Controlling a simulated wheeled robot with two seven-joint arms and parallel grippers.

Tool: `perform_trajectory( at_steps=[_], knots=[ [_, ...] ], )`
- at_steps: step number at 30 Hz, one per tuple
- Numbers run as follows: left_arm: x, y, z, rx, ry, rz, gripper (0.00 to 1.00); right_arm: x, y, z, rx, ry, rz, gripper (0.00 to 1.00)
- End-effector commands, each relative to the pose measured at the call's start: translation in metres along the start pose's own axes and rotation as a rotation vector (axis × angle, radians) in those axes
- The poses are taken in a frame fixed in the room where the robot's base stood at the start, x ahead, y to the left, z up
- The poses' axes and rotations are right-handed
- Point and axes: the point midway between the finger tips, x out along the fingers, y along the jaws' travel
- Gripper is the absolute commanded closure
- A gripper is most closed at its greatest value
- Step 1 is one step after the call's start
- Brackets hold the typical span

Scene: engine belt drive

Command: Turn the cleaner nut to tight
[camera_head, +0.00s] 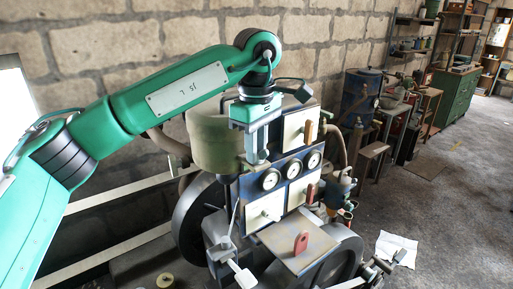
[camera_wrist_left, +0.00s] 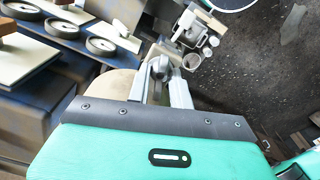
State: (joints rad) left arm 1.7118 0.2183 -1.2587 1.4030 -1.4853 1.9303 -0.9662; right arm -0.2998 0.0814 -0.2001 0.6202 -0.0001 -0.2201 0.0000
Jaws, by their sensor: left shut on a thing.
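My left gripper (camera_head: 256,160) points down at the upper part of the engine, beside the olive-green tank (camera_head: 212,135). In the left wrist view, its two pale fingers (camera_wrist_left: 160,85) are shut on a small grey rounded knob, which I take to be the cleaner nut (camera_wrist_left: 158,68). A tan rounded surface (camera_wrist_left: 105,86) shows beside the fingers. The nut is hidden behind the gripper in the head view. I cannot tell how tight the nut is. My right gripper is not in view.
A brick wall stands behind. A paper sheet (camera_head: 396,249) lies on the floor, which is open at right.

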Motion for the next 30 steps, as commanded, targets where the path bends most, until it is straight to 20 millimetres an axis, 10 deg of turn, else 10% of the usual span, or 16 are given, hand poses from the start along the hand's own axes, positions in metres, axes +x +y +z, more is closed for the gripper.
perform_trajectory(
  at_steps=[30],
  knots=[
    [-0.0017, 0.0003, -0.0005, 0.340, 0.001, 0.004, 1.00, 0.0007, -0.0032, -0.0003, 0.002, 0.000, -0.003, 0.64]
  ],
)
